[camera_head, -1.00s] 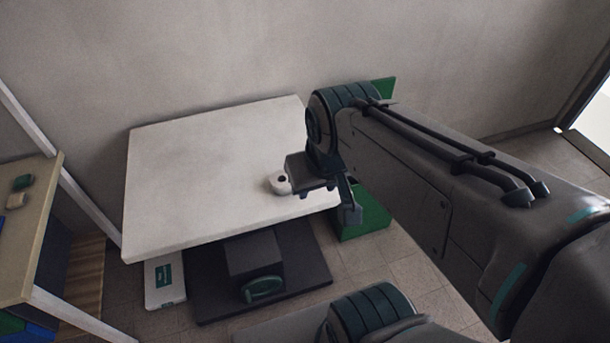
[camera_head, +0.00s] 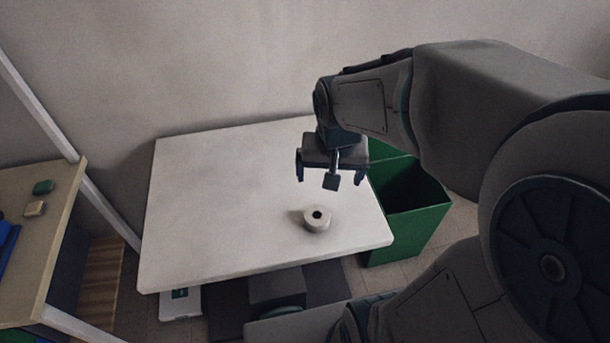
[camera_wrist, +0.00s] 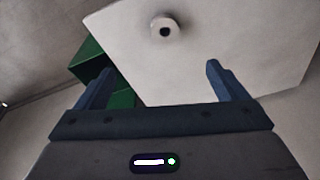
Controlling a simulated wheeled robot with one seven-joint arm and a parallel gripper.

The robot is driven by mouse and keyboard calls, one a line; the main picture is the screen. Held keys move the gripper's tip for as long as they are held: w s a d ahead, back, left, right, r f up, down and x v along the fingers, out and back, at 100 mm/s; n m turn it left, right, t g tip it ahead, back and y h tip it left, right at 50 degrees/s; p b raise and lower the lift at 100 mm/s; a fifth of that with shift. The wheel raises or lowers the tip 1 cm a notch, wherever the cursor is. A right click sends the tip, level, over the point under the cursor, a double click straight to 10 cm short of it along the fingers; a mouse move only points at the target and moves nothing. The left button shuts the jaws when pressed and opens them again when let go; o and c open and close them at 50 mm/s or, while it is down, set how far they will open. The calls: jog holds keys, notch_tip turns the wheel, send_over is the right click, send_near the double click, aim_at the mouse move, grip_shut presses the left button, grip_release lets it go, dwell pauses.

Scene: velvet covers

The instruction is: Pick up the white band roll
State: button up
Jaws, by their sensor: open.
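The white band roll (camera_head: 317,220) lies flat on the white table (camera_head: 215,200), near its right front part, with its dark centre hole facing up. In the wrist view the roll (camera_wrist: 163,35) shows near the top, beyond the fingertips and roughly midway between them. My gripper (camera_head: 329,180) is open and empty, above the table and farther back than the roll. Its two fingers show apart in the wrist view (camera_wrist: 158,80). Nothing hides the roll.
A green open bin (camera_head: 405,215) stands against the table's right side. A shelf (camera_head: 50,220) with small items is at the left. A dark boxy object (camera_head: 275,285) is below the table's front edge. The table top around the roll is bare.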

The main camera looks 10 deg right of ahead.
aim_at(317, 215)
jog(key=w+f+m, duration=0.1)
jog(key=w+f, duration=0.1)
jog(key=f, duration=0.5)
jog(key=w+f+m+g, duration=0.1)
jog(key=w+f, duration=0.1)
jog(key=f, duration=0.5)
jog(key=w+f+m+g, duration=0.1)
jog(key=w+f+m, duration=0.1)
jog(key=f, duration=0.5)
jog(key=shift+w, duration=0.4)
jog(key=shift+w+f+p, duration=0.2)
jog(key=shift+f+p, duration=0.8)
jog(key=shift+f, duration=1.55)
jog(key=c, duration=1.1)
jog(key=shift+r, duration=0.1)
